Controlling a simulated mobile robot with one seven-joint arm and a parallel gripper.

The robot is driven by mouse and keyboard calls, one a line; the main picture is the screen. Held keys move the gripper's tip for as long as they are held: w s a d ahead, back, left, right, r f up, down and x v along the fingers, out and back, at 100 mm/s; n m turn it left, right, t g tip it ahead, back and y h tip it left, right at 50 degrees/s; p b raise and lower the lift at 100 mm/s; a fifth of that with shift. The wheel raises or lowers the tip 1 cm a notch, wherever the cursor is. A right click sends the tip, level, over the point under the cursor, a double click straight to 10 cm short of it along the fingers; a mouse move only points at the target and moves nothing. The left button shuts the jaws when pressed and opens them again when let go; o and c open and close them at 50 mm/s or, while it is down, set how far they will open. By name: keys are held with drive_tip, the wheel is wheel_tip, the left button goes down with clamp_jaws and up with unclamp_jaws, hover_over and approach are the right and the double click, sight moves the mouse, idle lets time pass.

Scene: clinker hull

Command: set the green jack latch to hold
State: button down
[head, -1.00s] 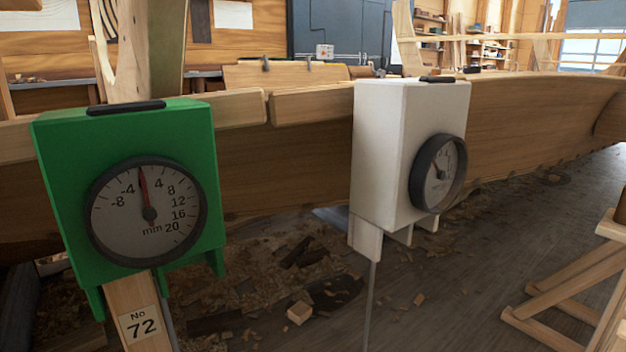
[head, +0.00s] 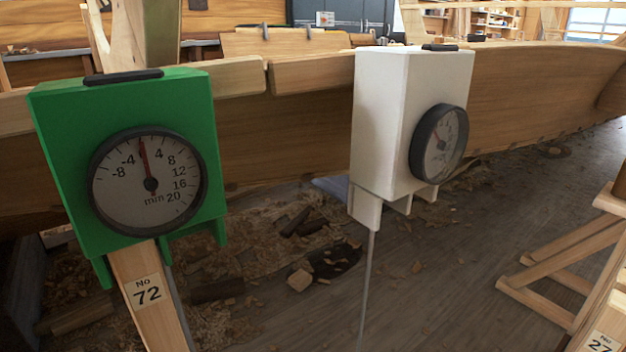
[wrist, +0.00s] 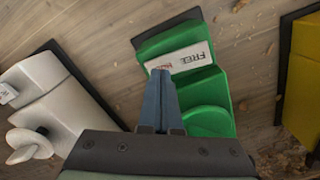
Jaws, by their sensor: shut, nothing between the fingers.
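In the wrist view a green jack unit (wrist: 208,92) stands on a dark base plate on the plank floor. It carries a white label (wrist: 190,57) that reads FREE, with a small red mark partly behind my fingertips. A rounded green part (wrist: 207,115) shows beside my fingers; I cannot tell for sure whether it is the latch. My gripper (wrist: 160,78) has its blue fingers together and empty, in front of the green unit's left side. Whether they touch it is unclear. The head view shows a green dial box (head: 70,190), its red needle near zero, but not my gripper.
In the wrist view a white unit with a knob (wrist: 45,95) is at left and a yellow one (wrist: 303,70) at right. The head view shows a white dial box (head: 385,120), the wooden hull (head: 540,100), a wooden trestle (head: 570,260) at right and shavings on the floor.

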wheel_tip(320, 180, up, 6)
drive_tip(key=p, duration=0.5)
drive_tip(key=shift+f+p, duration=0.15)
drive_tip(key=shift+p, duration=0.2)
